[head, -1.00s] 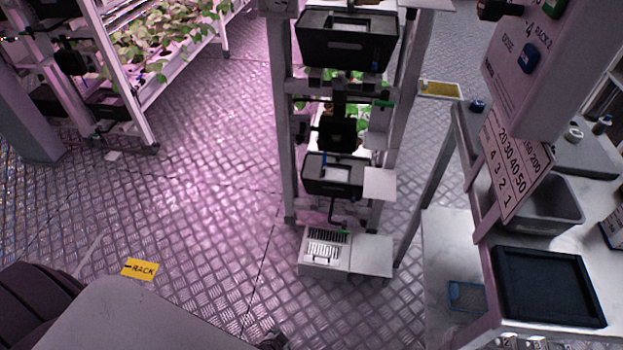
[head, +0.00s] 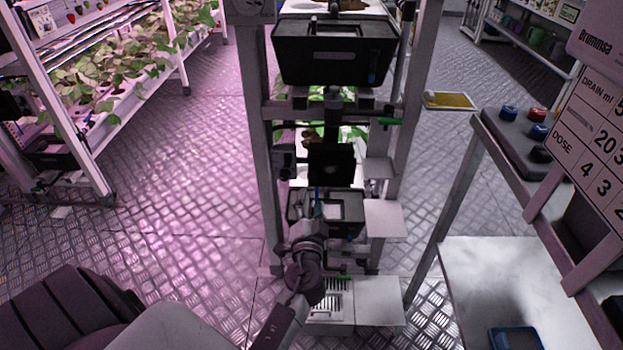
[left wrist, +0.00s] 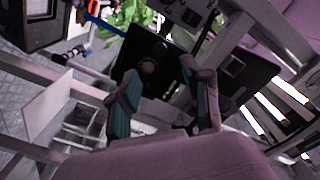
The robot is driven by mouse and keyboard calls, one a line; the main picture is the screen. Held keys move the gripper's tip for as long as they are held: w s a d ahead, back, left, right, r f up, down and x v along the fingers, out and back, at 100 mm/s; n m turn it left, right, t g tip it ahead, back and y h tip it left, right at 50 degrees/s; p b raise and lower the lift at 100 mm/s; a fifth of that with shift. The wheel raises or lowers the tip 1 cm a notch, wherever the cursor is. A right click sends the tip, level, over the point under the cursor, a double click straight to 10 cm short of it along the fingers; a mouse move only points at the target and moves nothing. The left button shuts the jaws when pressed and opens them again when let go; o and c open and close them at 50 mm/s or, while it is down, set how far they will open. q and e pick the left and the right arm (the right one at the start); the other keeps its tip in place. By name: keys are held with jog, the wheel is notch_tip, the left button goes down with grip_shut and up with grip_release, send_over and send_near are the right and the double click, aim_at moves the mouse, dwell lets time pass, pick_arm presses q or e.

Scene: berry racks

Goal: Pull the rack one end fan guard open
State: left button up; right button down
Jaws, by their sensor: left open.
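The rack end (head: 259,150) stands upright in the middle of the head view. A black square panel (head: 331,165), which looks like the fan guard, is at its mid height, below a large black bin (head: 335,55). My left gripper (head: 303,240) is in front of the rack's lower part, below that panel. In the left wrist view my left gripper (left wrist: 163,95) has its two teal-padded fingers apart with nothing between them. Beyond them is a black square panel (left wrist: 150,65) with a round centre, apart from the fingers as far as I can tell. My right gripper is not visible.
A small black tray (head: 345,212) and a white vented box (head: 335,302) are low on the rack. A planted rack (head: 105,85) stands at left. A bench (head: 500,280) and a label board (head: 590,140) are at right. Checkered floor (head: 190,200) is clear at left.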

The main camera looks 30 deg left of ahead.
aim_at(311, 178)
pick_arm(q)
jog(key=x, duration=0.8)
jog(key=shift+w+a, duration=0.35)
jog(key=shift+w, duration=0.05)
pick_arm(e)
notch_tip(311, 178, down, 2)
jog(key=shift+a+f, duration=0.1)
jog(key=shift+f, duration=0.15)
pick_arm(q)
grip_shut()
